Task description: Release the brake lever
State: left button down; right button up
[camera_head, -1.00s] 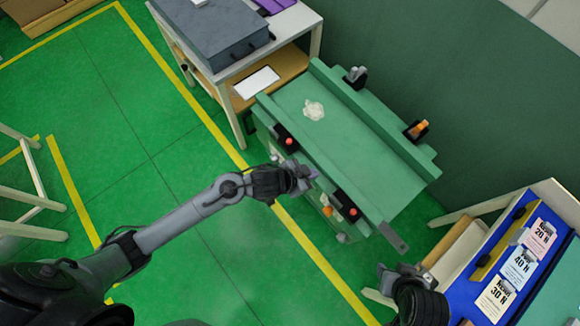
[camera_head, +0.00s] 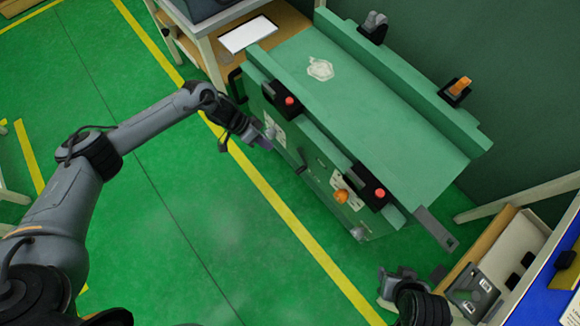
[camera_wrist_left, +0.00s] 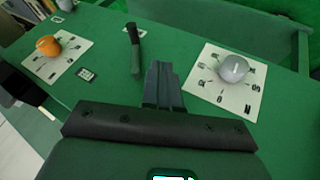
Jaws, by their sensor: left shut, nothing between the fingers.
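A black lever (camera_head: 300,160) sticks out from the front panel of the green machine (camera_head: 380,110). In the left wrist view the lever (camera_wrist_left: 133,48) stands between an orange knob (camera_wrist_left: 47,46) and a grey knob (camera_wrist_left: 233,69), each on a white dial plate. No label naming it the brake lever is readable. My left gripper (camera_head: 266,141) is shut and empty in front of the panel, left of the lever in the head view. In the wrist view its fingers (camera_wrist_left: 162,85) lie close to the lever's lower end; contact cannot be told. My right gripper (camera_head: 388,278) is at the lower right, its fingers unclear.
Red buttons (camera_head: 289,101) sit in black housings on the machine's front edge. The orange knob (camera_head: 341,196) and a grey end plate (camera_head: 436,228) jut out nearby. A table stands behind left, a blue-topped bench (camera_head: 545,290) at right. Green floor is free in front.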

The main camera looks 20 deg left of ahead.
pick_arm(q)
jog(key=shift+a, duration=0.25)
jog(key=shift+d+f, duration=0.1)
jog(key=shift+f, duration=0.05)
jog(key=d+f+b, duration=0.5)
jog(key=d+f, duration=0.2)
jog(key=d, duration=0.2)
jog(key=shift+s+d+f, duration=0.2)
jog(key=shift+s+f, duration=0.1)
jog(key=shift+f, duration=0.05)
dwell(0.4)
